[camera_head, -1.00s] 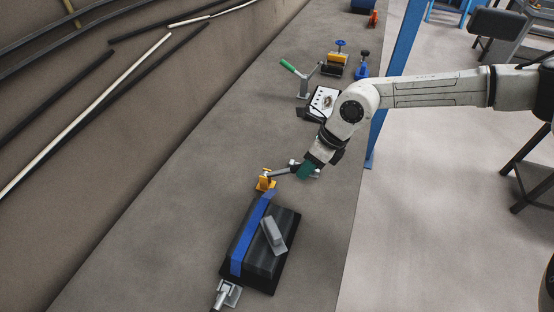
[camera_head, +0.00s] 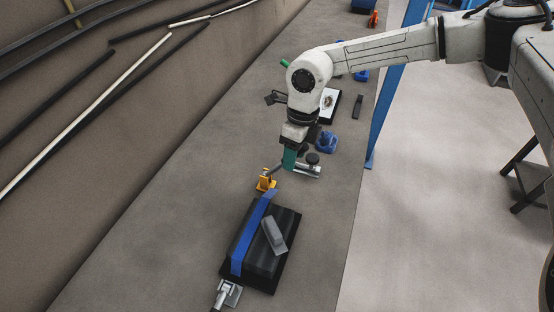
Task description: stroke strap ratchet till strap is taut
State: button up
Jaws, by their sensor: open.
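The blue strap (camera_head: 250,236) runs over a black block (camera_head: 284,232) on the grey bench. Its far end meets the yellow ratchet (camera_head: 266,180), and a metal fitting (camera_head: 229,292) sits at its near end. The ratchet's grey lever (camera_head: 276,168) slants up to a green grip (camera_head: 289,158). My gripper (camera_head: 291,150) is right at this grip, pointing down. Its jaws are open, but the fingers are small and partly hidden, so I cannot tell whether they touch the grip. How tight the strap is cannot be told.
A grey piece (camera_head: 273,236) lies on the block. A metal clamp (camera_head: 306,170) with a dark knob stands just right of the grip. A blue fixture (camera_head: 327,141) and a white panel (camera_head: 328,104) stand beyond, partly behind my arm. Bench left of the ratchet is clear.

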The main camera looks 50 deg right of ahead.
jog(key=shift+s+d+r+p, duration=0.1)
jog(key=shift+d+r+p, duration=0.15)
jog(key=shift+r+p, duration=1.15)
jog(key=shift+d+r+p, duration=0.2)
jog(key=shift+r+p, duration=0.35)
jog(key=shift+r, duration=1.55)
jog(key=shift+s, duration=0.1)
